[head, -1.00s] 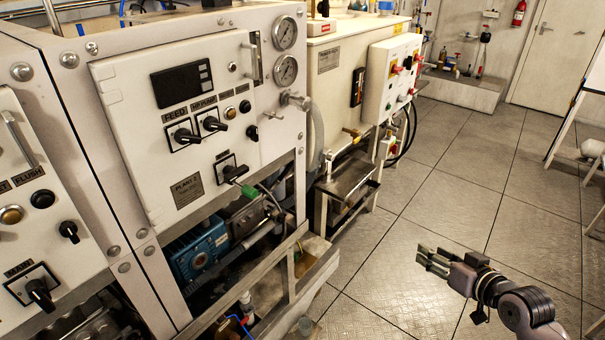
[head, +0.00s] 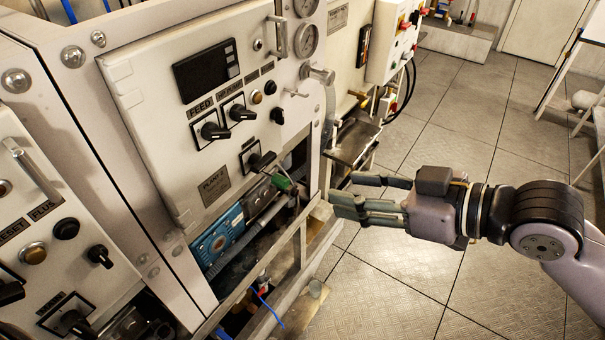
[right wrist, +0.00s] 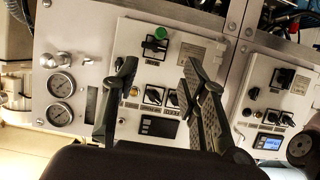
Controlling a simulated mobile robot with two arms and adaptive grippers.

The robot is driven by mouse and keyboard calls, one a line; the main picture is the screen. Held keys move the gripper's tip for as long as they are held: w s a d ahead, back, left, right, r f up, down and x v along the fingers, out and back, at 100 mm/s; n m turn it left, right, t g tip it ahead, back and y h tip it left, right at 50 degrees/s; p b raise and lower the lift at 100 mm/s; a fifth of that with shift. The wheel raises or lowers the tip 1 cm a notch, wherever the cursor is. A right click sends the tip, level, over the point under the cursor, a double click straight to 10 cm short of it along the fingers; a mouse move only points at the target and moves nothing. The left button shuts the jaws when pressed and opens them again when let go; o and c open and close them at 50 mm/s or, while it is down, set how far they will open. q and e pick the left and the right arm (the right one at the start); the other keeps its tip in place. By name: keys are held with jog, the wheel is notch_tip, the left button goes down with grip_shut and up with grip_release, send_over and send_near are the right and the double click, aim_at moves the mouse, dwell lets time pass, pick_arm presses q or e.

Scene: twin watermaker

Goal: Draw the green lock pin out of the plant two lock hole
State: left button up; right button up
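The green lock pin (head: 283,184) sits at the lower right of the plant two panel (head: 158,118), beside a black rotary switch (head: 262,161). Its green end also shows in the right wrist view (right wrist: 160,33), near the panel's edge at the top of that picture. The lock hole itself is hidden. My right gripper (head: 340,189) is open and empty, to the right of the pin and apart from it, with its fingers pointing left towards the panel. In the right wrist view its two fingers (right wrist: 152,82) stand apart with the panel between and beyond them. My left gripper is not in view.
A grey frame rail (head: 255,268) runs below the panel, with a blue pump (head: 218,235) behind it. Gauges (head: 306,40) and a valve handle (head: 318,74) stick out at the upper right. A metal tray (head: 352,142) stands behind my gripper.

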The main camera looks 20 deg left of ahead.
aim_at(285, 180)
jog(key=p+x, duration=0.2)
jog(key=x, duration=1.2)
jog(key=shift+w+a+f+p, duration=0.1)
jog(key=shift+a+f+p, duration=0.05)
jog(key=shift+p, duration=0.25)
grip_shut()
jog(key=c, duration=0.7)
grip_release()
grip_shut()
jog(key=s+d+p, duration=0.1)
jog(key=s+d, duration=0.1)
jog(key=d, duration=0.3)
jog(key=shift+d+r, duration=0.3)
jog(key=shift+r, duration=0.05)
